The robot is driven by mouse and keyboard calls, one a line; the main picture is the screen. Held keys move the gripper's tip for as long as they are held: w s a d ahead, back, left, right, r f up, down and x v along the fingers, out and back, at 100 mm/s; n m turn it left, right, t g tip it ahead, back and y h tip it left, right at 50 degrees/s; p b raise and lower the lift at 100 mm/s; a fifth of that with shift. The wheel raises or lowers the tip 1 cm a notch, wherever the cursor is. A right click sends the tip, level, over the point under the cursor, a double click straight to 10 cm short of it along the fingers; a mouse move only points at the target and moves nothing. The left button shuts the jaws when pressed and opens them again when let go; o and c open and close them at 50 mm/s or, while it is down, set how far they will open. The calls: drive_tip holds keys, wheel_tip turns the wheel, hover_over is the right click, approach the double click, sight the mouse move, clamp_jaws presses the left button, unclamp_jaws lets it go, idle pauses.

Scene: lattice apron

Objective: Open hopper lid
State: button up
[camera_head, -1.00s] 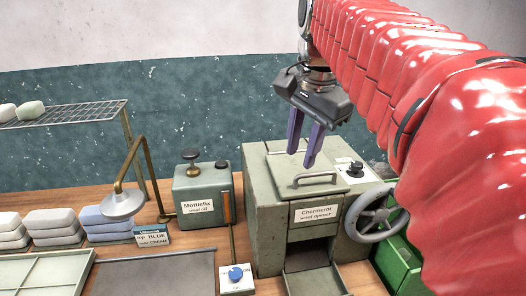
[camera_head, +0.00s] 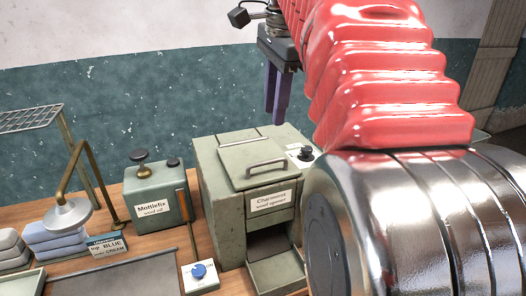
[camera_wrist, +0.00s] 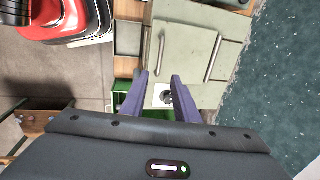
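The hopper lid (camera_head: 240,176) is the pale green-grey flat top of the machine labelled "Charmerost wool opener" (camera_head: 230,215). It lies flat and looks shut. A bar handle (camera_head: 267,168) stands near its front edge. In the wrist view the lid (camera_wrist: 188,45) shows below my gripper, with a handle (camera_wrist: 160,52) and a second bar (camera_wrist: 213,57). My gripper (camera_head: 274,116) hangs above the back right part of the machine, fingers pointing down. In the wrist view its purple fingers (camera_wrist: 159,78) are apart with nothing between them, and a black knob shows beyond the gap.
A black knob on a white plate (camera_head: 305,154) sits right of the lid. An open chute (camera_head: 275,270) is at the machine's front. My arm hides the right side.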

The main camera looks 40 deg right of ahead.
sight(269, 161)
drive_tip(key=f, duration=0.4)
drive_tip(key=w+f, duration=0.1)
drive_tip(key=f, duration=0.3)
drive_tip(key=w+f, duration=0.1)
drive_tip(key=f, duration=0.4)
drive_tip(key=shift+w+d, duration=0.15)
drive_tip(key=shift+d, duration=0.15)
drive_tip(key=shift+r, duration=0.1)
clamp_jaws()
